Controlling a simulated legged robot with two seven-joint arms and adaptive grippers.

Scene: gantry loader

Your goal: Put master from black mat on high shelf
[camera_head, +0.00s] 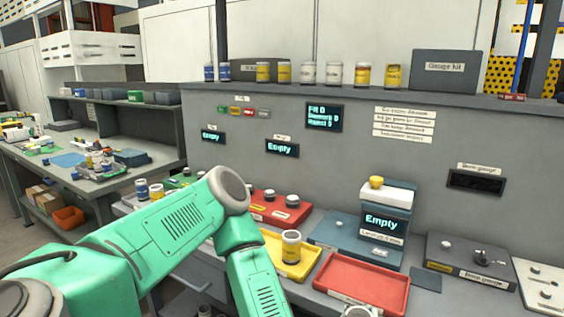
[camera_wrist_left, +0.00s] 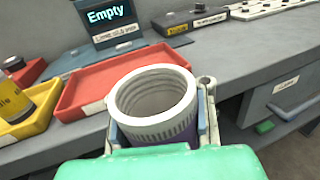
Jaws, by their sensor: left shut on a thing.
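In the left wrist view, my left gripper (camera_wrist_left: 160,136) is shut on a round, hollow piece with a white ribbed rim (camera_wrist_left: 150,108) and a purple lower part, taken to be the master. Its open top faces up, and it is in front of the red tray. In the head view, only a bit of the held piece (camera_head: 360,311) shows at the bottom edge. A dark mat (camera_head: 427,279) lies bare right of the red tray (camera_head: 362,281). The high shelf (camera_head: 300,88) along the wall top carries several white, yellow and blue jars. My right gripper is not in view.
A yellow tray (camera_head: 272,262) with a yellow-labelled jar (camera_head: 291,247) stands left of the red tray. Behind are a scale (camera_head: 384,222) reading "Empty" and a grey gauge box (camera_head: 470,262). A grey gauge kit case (camera_head: 445,77) stands on the shelf; gaps show between jars.

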